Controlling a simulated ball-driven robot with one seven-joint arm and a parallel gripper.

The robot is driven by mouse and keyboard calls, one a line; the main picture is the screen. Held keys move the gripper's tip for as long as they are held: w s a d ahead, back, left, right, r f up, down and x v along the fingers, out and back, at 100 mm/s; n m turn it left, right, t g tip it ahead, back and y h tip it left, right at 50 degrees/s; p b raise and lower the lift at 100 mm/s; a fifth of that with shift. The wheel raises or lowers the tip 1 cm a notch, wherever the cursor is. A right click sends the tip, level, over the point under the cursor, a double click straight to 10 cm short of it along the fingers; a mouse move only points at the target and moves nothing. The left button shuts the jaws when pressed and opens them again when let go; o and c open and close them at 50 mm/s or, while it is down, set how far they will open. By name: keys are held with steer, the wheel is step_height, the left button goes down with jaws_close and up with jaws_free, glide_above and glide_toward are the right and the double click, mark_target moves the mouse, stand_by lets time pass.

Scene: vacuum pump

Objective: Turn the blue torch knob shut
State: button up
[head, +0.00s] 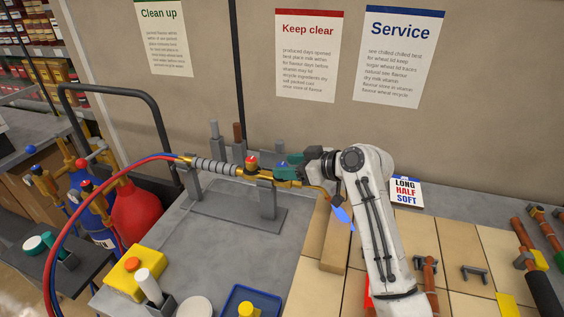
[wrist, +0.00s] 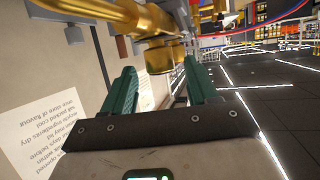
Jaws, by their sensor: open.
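The brass torch (head: 243,172) lies across a grey stand, with red and blue hoses joined to its left end. A red knob (head: 252,161) shows on its top. A blue flame (head: 343,218) shows at the tip on the right. I cannot see a blue knob; it may be hidden behind my gripper. My gripper (head: 284,168) is at the torch, just right of the red knob. In the wrist view its green fingers (wrist: 157,84) stand apart, with brass torch parts (wrist: 160,56) just beyond and between them. I cannot tell whether they touch.
The grey stand (head: 238,217) holds the torch on the bench. Red and blue gas cylinders (head: 137,212) stand at the left. A yellow block (head: 132,277) and a blue tray (head: 232,300) are in front. Pale bricks (head: 405,238) lie at the right.

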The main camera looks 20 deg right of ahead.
steer(key=shift+x, duration=1.4)
steer(key=c, duration=1)
steer(key=shift+o, duration=0.2)
